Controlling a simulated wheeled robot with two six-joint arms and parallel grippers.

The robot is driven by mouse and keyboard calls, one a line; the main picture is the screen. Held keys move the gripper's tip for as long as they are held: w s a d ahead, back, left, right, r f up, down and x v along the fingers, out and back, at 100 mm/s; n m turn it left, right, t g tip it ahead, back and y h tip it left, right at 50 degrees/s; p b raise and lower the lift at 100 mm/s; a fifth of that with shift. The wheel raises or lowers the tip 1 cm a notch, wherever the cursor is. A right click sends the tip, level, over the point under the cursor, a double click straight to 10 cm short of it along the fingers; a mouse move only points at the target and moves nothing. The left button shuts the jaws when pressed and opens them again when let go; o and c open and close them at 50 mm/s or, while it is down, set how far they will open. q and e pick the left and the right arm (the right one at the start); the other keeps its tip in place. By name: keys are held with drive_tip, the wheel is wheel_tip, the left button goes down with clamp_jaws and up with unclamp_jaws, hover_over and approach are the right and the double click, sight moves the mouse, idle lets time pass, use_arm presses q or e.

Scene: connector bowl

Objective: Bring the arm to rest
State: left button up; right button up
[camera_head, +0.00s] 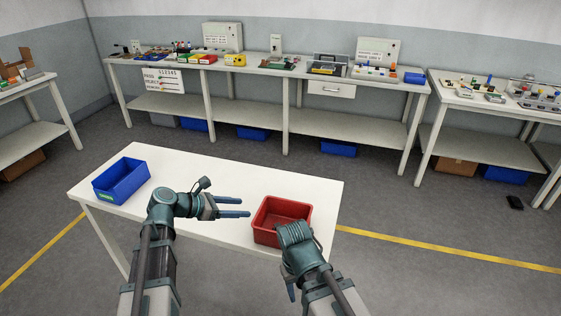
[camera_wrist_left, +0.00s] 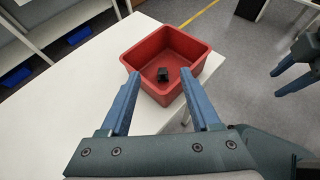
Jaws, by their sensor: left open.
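My left gripper (camera_head: 248,207) reaches in from the left over the white table (camera_head: 205,180). Its two blue fingers are apart with nothing between them, and they point toward the red bin (camera_head: 265,237). In the left wrist view the open fingers (camera_wrist_left: 158,90) stand on the near side of the red bin (camera_wrist_left: 190,52). A small black part (camera_wrist_left: 163,75) lies on the bin's floor; I cannot make it out in the head view. My right arm bends down at the bin's front right corner. In the left wrist view the right gripper (camera_wrist_left: 276,83) shows open and empty at the right edge.
A blue bin (camera_head: 122,180) stands on the table's left end. The table between the two bins is clear. A long workbench (camera_head: 300,92) with boxes and tools lines the back wall, and another bench (camera_head: 440,98) stands at right. Yellow lines mark the grey floor.

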use_arm(q)
drive_tip(key=s+d+f+m+g+y, duration=0.45)
drive_tip(key=s+d+f+m, duration=0.3)
drive_tip(key=s+m, duration=0.35)
drive_tip(key=s+f+m+g+y, duration=0.1)
drive_tip(key=s+m+y, duration=0.2)
drive_tip(key=m, duration=0.5)
drive_tip(key=s+a+f+m+y, duration=0.1)
drive_tip(key=s+f+m+y, duration=0.1)
drive_tip(key=s+m+y, duration=0.2)
drive_tip(key=shift+s+a+f+m+g, duration=0.35)
drive_tip(key=shift+s+m, duration=0.75)
drive_tip(key=shift+m, duration=1.2)
